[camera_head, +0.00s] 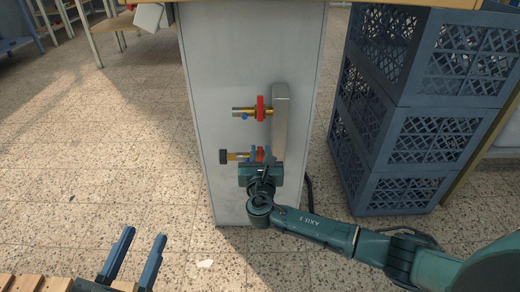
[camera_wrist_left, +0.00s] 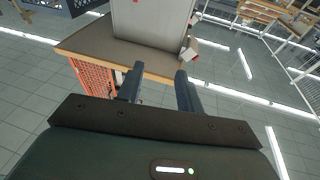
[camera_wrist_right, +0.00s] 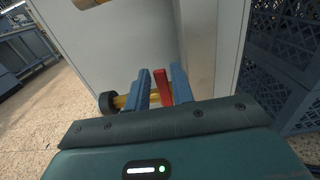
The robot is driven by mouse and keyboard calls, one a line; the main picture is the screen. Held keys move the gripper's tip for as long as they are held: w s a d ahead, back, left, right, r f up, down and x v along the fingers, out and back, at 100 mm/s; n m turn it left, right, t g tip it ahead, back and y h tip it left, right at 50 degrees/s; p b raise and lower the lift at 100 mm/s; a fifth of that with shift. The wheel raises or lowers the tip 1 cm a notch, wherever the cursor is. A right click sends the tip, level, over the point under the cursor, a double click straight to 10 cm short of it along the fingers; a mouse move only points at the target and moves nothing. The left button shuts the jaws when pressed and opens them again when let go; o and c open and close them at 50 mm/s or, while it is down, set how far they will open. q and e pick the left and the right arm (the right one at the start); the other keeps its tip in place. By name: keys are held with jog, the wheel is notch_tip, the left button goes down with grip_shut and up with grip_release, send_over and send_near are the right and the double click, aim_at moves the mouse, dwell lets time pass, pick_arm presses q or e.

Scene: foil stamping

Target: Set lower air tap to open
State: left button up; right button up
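The lower air tap (camera_head: 232,156) is a brass fitting with a dark round end and a red handle, low on the grey cabinet's panel. Its red handle (camera_wrist_right: 163,88) stands between the two blue fingers of my right gripper (camera_wrist_right: 160,72) in the right wrist view. A gap shows between the handle and the left finger; the right finger is close beside it, and contact cannot be told. In the head view my right gripper (camera_head: 259,158) partly hides this tap. My left gripper (camera_head: 143,238) is open and empty at the lower left, away from the taps.
The upper tap (camera_head: 260,108), with a red handle, sits above the lower one. Both join a vertical metal manifold (camera_head: 280,120) on the cabinet (camera_head: 220,60). Stacked blue crates (camera_head: 405,190) stand to the right.

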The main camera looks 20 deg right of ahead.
aim_at(260, 149)
jog(key=b+x, duration=0.1)
jog(key=x, duration=0.2)
jog(key=shift+w, duration=0.25)
pick_arm(q)
jog(key=shift+w+r+m+t+h, duration=0.3)
jog(key=shift+r+m+h, duration=0.1)
jog(key=shift+r, duration=0.3)
pick_arm(e)
jog(key=shift+w+d, duration=0.15)
jog(key=shift+w, duration=0.15)
jog(key=shift+c, duration=0.3)
grip_shut()
